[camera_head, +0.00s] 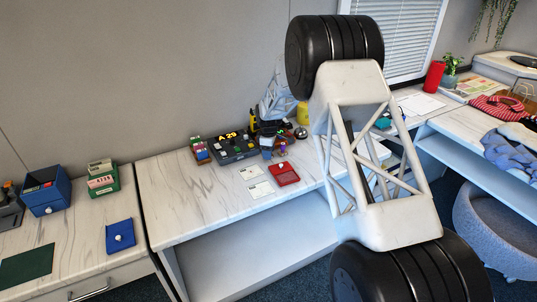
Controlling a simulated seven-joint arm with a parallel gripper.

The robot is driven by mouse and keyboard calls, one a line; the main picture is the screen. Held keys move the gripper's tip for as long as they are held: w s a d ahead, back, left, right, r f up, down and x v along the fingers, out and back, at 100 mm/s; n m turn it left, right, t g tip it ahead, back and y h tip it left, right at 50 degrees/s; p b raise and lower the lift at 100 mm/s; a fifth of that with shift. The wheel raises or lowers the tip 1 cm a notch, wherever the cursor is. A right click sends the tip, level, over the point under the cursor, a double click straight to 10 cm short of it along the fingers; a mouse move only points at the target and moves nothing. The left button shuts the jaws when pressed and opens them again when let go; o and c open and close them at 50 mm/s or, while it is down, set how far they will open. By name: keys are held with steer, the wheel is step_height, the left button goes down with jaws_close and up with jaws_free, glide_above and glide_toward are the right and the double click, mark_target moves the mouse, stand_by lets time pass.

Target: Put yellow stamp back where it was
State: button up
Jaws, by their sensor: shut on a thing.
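My gripper (266,140) is small and dark in the head view, over the back of the white marbled desk, among small items beside a dark device. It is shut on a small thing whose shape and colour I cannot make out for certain. I cannot pick out the yellow stamp clearly. A yellow object (303,113) stands at the back of the desk, partly hidden by my arm.
A dark device with a lit display (232,147) stands left of my gripper. Colourful small blocks (200,150) sit left of it. A blue box (45,190), a green card holder (102,180) and a blue pad (120,236) are on the left desk. The marbled desk's left part is clear.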

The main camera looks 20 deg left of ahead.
steer(key=shift+f, duration=0.6)
steer(key=shift+f, duration=0.15)
steer(key=o, duration=0.8)
steer(key=shift+c, duration=0.2)
step_height(320, 180, up, 12)
steer(key=shift+r, duration=0.15)
stand_by(0.3)
stand_by(0.4)
